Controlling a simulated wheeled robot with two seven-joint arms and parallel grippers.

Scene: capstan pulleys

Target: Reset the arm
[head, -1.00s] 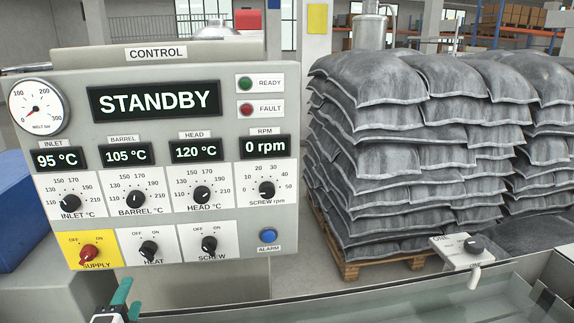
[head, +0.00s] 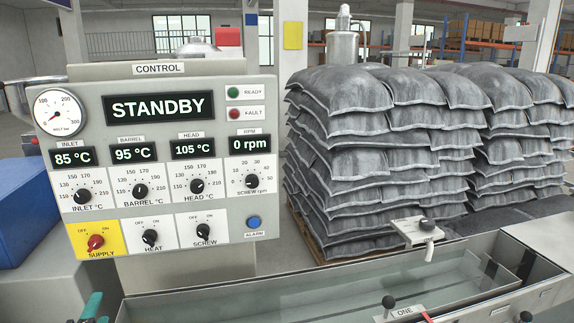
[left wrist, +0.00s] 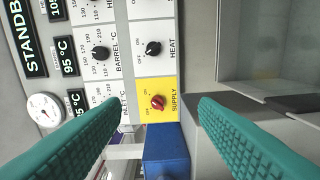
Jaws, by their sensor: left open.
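My left gripper (head: 93,310) shows only as a teal finger part at the lower left edge of the head view, below the control panel (head: 218,120). In the left wrist view its two teal ribbed fingers (left wrist: 162,102) are wide apart with nothing between them. Past them is the panel with the red SUPPLY knob (left wrist: 157,102) and the black HEAT knob (left wrist: 153,48). The SUPPLY knob (head: 95,242) shows in the head view too. The panel reads STANDBY, 85, 95 and 105 °C, and 0 rpm. My right gripper is not seen.
Stacked grey sacks (head: 350,160) stand behind. A blue box (head: 25,215) is at left.

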